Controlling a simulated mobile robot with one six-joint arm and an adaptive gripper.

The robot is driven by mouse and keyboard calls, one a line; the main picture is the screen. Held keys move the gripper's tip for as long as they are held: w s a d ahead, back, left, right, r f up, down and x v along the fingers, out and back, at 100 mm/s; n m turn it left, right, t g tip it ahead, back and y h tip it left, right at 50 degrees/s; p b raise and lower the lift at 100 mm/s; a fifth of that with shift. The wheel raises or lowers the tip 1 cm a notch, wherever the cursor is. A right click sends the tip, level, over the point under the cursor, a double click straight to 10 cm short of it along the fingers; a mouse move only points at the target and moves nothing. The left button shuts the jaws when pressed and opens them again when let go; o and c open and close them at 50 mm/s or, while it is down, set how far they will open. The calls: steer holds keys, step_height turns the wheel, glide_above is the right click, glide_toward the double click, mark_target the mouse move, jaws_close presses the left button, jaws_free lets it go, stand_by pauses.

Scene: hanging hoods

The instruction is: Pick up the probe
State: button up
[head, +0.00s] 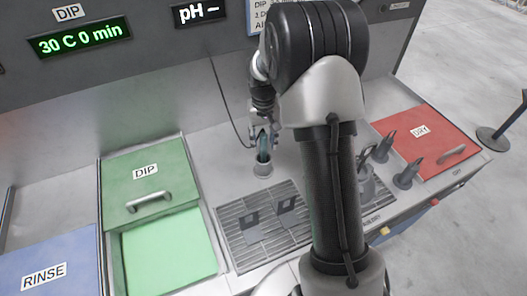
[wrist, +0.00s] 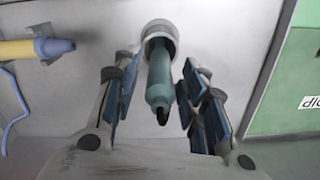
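The probe, a teal rod with a dark tip (wrist: 159,88), stands in a small white cup (head: 263,170) on the grey deck. In the head view its teal body (head: 263,146) shows just above the cup, partly covered by my gripper (head: 264,132). In the wrist view my gripper (wrist: 160,92) has its blue-padded fingers apart, one side left and one side right of the probe. Gaps show between the pads and the probe. The probe's lower end is hidden in the cup.
A drain grid (head: 262,228) with two dark holders lies in front. A green DIP lid (head: 147,182) and a blue RINSE lid (head: 42,272) are left, a red lid (head: 425,142) right. Dark handles (head: 406,174) stand nearby. A yellow, blue-tipped object (wrist: 30,49) shows at wrist left.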

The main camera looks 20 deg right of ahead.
jaws_close()
stand_by(0.6)
